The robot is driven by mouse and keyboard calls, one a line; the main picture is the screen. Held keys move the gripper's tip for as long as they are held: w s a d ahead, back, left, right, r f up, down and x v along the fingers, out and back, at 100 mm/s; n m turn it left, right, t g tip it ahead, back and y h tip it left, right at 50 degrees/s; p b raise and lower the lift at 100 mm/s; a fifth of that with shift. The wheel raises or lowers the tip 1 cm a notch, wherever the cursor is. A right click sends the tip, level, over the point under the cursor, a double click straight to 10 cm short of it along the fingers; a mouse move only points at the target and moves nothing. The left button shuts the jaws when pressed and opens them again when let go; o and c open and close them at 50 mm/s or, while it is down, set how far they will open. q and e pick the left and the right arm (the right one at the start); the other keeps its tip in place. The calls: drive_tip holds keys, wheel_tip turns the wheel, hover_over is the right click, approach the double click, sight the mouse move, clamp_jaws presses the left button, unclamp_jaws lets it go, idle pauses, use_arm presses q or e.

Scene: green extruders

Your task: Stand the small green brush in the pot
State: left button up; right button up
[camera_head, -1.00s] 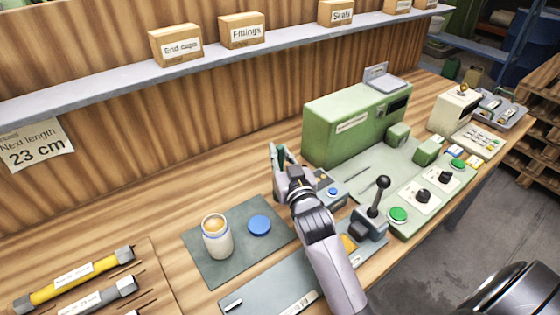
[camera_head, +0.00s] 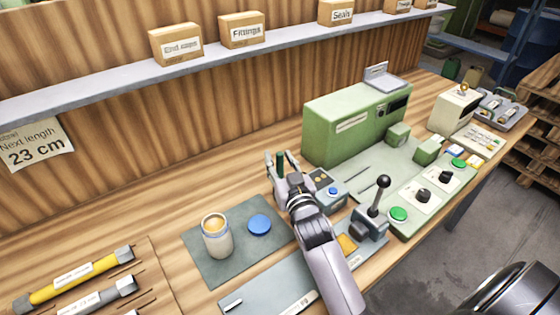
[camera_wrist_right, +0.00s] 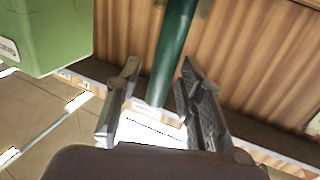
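The pot (camera_head: 217,241), a pale jar with tan contents at its top, stands on a dark mat left of my right gripper (camera_head: 282,166). The brush's lower end is hidden in the head view. My left gripper is not in view.
A blue lid (camera_head: 260,224) lies on the dark mat (camera_head: 205,268) beside the pot. A green machine (camera_head: 345,128) stands right of my gripper, with a black-knobbed lever (camera_head: 382,182) in front. Bare wood lies behind the mat.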

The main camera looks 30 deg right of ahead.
drive_tip(key=shift+r, duration=0.1)
drive_tip(key=shift+s, duration=0.2)
drive_tip(key=s+a+b, duration=0.1)
drive_tip(key=s+a, duration=0.1)
drive_tip(key=s, duration=0.9)
drive_tip(key=shift+s+b, duration=0.25)
drive_tip(key=shift+b, duration=0.15)
drive_tip(key=shift+r, duration=0.1)
